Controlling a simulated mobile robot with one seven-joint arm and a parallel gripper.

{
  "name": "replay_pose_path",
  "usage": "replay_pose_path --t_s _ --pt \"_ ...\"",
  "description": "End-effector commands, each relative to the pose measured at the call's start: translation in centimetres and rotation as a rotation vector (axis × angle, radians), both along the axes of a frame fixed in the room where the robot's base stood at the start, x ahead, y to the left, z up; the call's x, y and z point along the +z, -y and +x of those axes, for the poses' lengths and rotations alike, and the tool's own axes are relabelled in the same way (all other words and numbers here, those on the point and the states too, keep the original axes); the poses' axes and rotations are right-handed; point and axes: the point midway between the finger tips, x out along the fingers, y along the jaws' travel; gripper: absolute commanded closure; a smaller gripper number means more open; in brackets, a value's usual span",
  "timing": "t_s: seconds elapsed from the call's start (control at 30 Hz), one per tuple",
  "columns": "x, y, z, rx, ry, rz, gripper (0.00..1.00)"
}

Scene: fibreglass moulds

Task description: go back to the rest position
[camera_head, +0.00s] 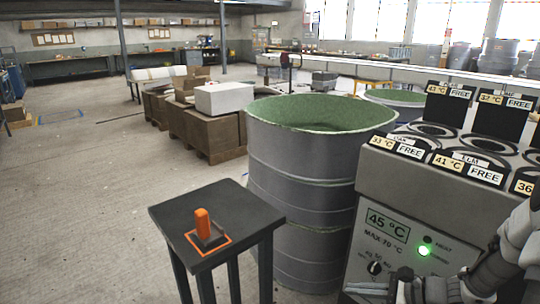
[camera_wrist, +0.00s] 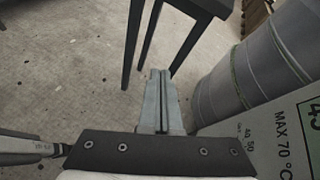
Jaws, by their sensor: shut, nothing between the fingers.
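My gripper (camera_head: 352,288) is at the lower right of the head view, in front of the grey heater box (camera_head: 390,200). In the wrist view my gripper (camera_wrist: 160,74) has its two fingers together, with nothing between them. It points down over the bare floor, beside the legs of the small dark table (camera_wrist: 190,10). My arm enters the head view from the right edge and covers the lower right of the heater box.
An orange-handled object (camera_head: 203,225) stands inside an orange outline on the dark table (camera_head: 165,216). A large grey drum (camera_head: 300,165) with a green inside stands between table and heater box. Cartons and crates (camera_head: 210,130) are behind. The floor at left is clear.

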Motion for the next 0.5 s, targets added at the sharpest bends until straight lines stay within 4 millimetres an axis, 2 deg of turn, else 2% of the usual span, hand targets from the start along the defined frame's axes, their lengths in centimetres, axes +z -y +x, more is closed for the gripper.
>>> replay_pose_path --t_s 0.03,0.2,0.5 --pt "1.3 -1.2 -0.5 0.079 0.023 -0.070 1.00" --pt "4.4 -3.9 -2.5 0.316 0.090 -0.290 1.00" --pt "9.9 -6.7 -6.5 0.687 0.247 -0.684 1.00"
